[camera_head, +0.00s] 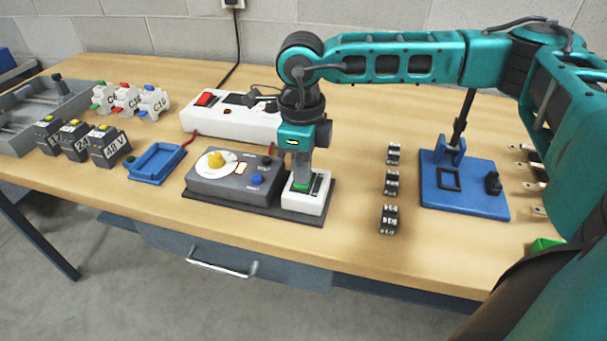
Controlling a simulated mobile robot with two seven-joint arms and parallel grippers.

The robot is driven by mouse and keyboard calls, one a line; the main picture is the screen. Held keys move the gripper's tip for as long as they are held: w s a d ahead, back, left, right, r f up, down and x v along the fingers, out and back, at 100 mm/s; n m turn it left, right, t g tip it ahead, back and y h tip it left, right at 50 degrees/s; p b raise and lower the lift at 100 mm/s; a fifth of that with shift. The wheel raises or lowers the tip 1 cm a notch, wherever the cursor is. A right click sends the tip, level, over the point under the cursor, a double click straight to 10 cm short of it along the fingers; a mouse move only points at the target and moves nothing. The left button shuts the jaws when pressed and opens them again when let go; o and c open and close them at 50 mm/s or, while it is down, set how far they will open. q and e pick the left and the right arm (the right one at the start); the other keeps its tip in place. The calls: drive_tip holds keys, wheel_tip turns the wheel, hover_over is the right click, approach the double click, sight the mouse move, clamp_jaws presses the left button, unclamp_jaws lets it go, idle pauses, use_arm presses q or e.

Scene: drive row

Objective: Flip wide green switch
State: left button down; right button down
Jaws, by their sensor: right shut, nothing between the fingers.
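The green switch (302,187) sits on top of a small white box (305,203) that stands on a dark base plate, right of the grey control box. My right gripper (299,180) points straight down over this white box and is shut and empty. Its fingertips are at the green switch and look to be touching it or just above it; I cannot tell which. The gripper hides part of the switch, so its tilt cannot be read. My left gripper is not in view.
A grey control box (228,184) with a yellow knob adjoins on the left. A white power strip (230,122) with a red switch lies behind. Several small black blocks (391,184) and a blue fixture (463,195) stand to the right. The table's front strip is clear.

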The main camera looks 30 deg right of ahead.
drive_tip(key=shift+r+p, duration=1.95)
drive_tip(key=shift+r, duration=1.4)
